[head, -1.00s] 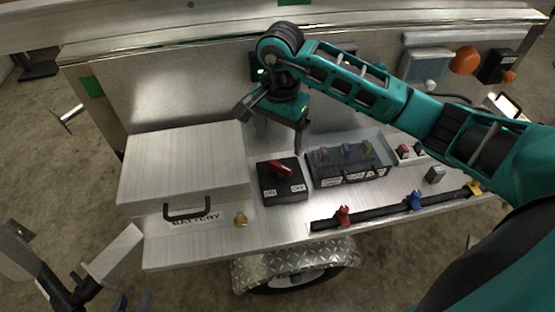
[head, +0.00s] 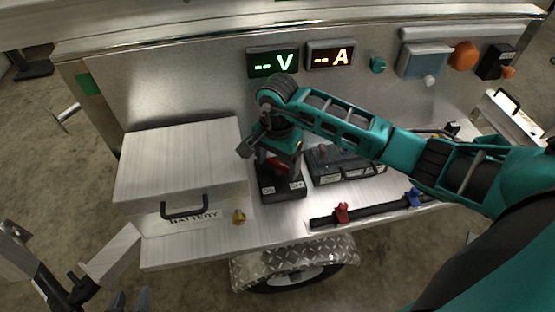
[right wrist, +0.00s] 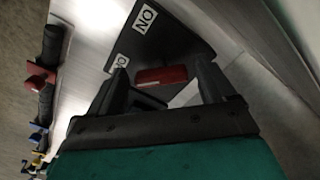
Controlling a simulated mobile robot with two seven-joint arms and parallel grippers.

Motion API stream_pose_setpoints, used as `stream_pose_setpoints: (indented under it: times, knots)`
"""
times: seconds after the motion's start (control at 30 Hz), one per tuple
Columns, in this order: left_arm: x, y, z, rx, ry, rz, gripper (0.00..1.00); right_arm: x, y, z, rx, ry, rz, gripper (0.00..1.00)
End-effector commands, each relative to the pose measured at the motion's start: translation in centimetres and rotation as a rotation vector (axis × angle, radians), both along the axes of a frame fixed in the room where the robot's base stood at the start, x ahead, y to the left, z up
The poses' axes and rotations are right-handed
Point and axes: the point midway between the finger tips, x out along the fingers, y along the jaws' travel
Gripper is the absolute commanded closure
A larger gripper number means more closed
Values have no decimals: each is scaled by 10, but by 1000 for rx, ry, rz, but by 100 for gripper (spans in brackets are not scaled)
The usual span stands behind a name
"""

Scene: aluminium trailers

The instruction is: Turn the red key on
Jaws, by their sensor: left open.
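The red key (right wrist: 162,76) sits on a black switch box (head: 285,191) with two white labels, one reading ON, on the trailer's bench. My right gripper (head: 272,158) is over this box and largely hides the key in the head view. In the right wrist view the key lies between the two dark fingers of my right gripper (right wrist: 164,88). The fingers are spread, with a gap visible on each side of the key.
A battery box (head: 180,165) with a black handle stands left of the switch. A dark fuse tray (head: 345,165) stands right of it. A black bar (head: 370,211) with red and blue clips runs along the front. Green V (head: 272,63) and orange A displays (head: 331,55) show dashes.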

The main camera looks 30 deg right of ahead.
Motion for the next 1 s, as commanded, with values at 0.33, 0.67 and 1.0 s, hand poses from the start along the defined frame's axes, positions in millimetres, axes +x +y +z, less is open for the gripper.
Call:
stream_pose_setpoints:
  times: [0.33,0.67,1.0]
  knots:
    - [-3,0,-1,0,5,1,57,0,0,0,-1,-1,0,51]
    - [-4,1,-2,1,8,1,57,0,-1,1,-1,-1,-7,67]
    - [-4,1,-4,0,9,1,57,1,-1,1,-3,-1,-147,67]
